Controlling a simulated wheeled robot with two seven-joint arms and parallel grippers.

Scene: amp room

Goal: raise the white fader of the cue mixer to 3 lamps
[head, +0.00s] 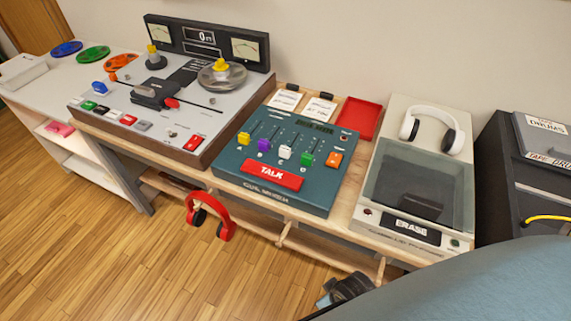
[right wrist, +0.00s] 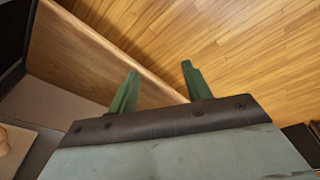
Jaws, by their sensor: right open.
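The cue mixer (head: 229,160) is a dark teal box on the wooden bench in the head view. Its white fader (head: 285,152) stands in the middle of the row, between the purple fader (head: 263,145) and the green fader (head: 306,159). The white cap sits toward the near end of its slot. I cannot make out any lit lamps for it. My right gripper (right wrist: 160,70) shows in the right wrist view with two green fingers apart and nothing between them. It is over the wooden floor, away from the mixer's faders. My left gripper is not in view.
A red TALK button (head: 272,174) lies in front of the faders. A tape machine (head: 200,125) stands left of the mixer, and an eraser unit (head: 395,140) with white headphones (head: 435,128) stands right. Red headphones (head: 210,212) hang at the bench's front. A red tray (head: 360,117) lies behind.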

